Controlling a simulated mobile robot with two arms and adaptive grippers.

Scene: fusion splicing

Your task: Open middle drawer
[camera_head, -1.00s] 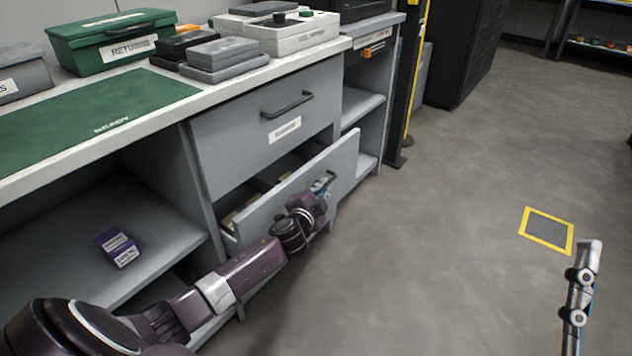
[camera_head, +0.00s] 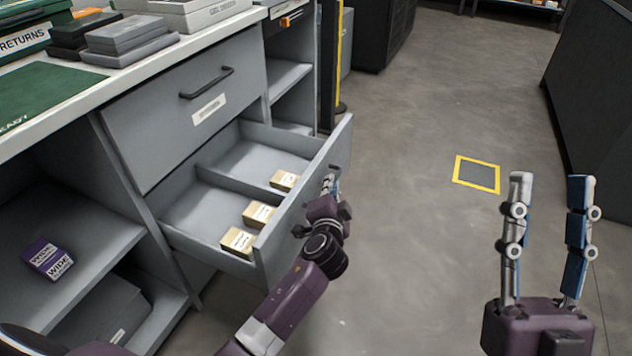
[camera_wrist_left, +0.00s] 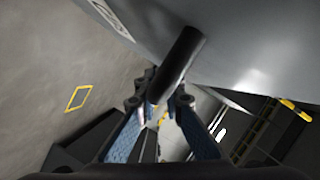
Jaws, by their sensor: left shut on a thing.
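The lower drawer (camera_head: 180,232) of the grey cabinet stands well open in the head view, with a divider and several small tan boxes (camera_head: 258,214) inside near its front. My left gripper (camera_head: 329,186) is at the outer side of the drawer front, shut on the drawer handle. In the left wrist view the dark bar handle (camera_wrist_left: 178,58) lies between the fingers of my left gripper (camera_wrist_left: 160,105). The head view shows the handle mostly hidden by the gripper. My right gripper (camera_head: 546,190) is open and empty over the floor, its two fingers apart.
A closed drawer (camera_head: 185,125) with a dark handle sits above. The worktop holds a green mat (camera_head: 40,97), a green returns box (camera_head: 22,38) and grey cases. A purple box (camera_head: 47,258) lies on the left shelf. Floor (camera_head: 410,260) is free to the right.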

